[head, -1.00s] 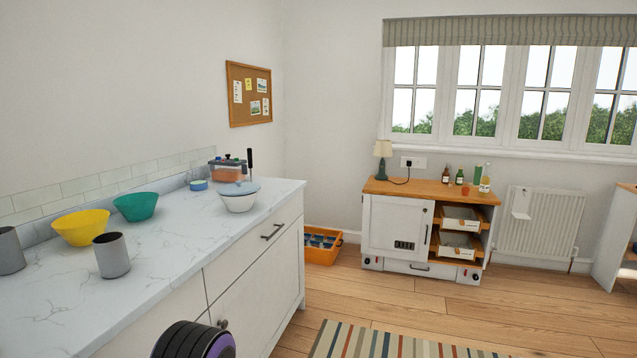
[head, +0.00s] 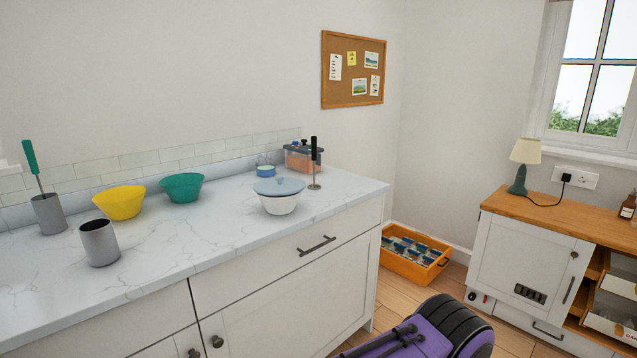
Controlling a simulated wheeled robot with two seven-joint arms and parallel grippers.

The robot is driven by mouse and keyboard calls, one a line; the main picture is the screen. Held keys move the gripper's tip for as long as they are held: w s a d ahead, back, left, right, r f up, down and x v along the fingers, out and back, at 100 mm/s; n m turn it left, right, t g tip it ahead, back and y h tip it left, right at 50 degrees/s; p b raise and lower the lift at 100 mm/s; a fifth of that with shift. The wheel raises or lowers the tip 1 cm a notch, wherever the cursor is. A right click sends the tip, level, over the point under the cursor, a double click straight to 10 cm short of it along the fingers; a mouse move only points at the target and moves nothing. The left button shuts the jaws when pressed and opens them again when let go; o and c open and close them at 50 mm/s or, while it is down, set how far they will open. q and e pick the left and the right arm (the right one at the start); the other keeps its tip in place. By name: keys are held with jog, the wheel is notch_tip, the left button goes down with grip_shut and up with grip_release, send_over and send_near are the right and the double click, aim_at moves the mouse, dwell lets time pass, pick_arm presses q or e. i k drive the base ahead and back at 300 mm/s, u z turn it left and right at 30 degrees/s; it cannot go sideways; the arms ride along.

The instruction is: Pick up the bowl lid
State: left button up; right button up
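The bowl lid (head: 279,185) is light blue with a small knob on top. It rests on a white bowl (head: 280,204) near the right end of the marble counter. Part of my own arm, purple and black, shows at the bottom right, low in front of the counter. Neither gripper's fingers are in view.
On the counter (head: 190,235) stand a yellow bowl (head: 120,203), a green bowl (head: 182,187), a grey cup (head: 99,243), a holder with a green-handled tool (head: 47,214), a black-handled upright tool (head: 314,165) and a clear orange container (head: 303,158). An orange crate (head: 413,264) sits on the floor.

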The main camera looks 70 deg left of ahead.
aim_at(280, 186)
jog(key=u, duration=0.25)
jog(key=i, duration=0.95)
jog(key=u, duration=1.5)
jog(key=i, duration=0.8)
jog(key=u, duration=0.75)
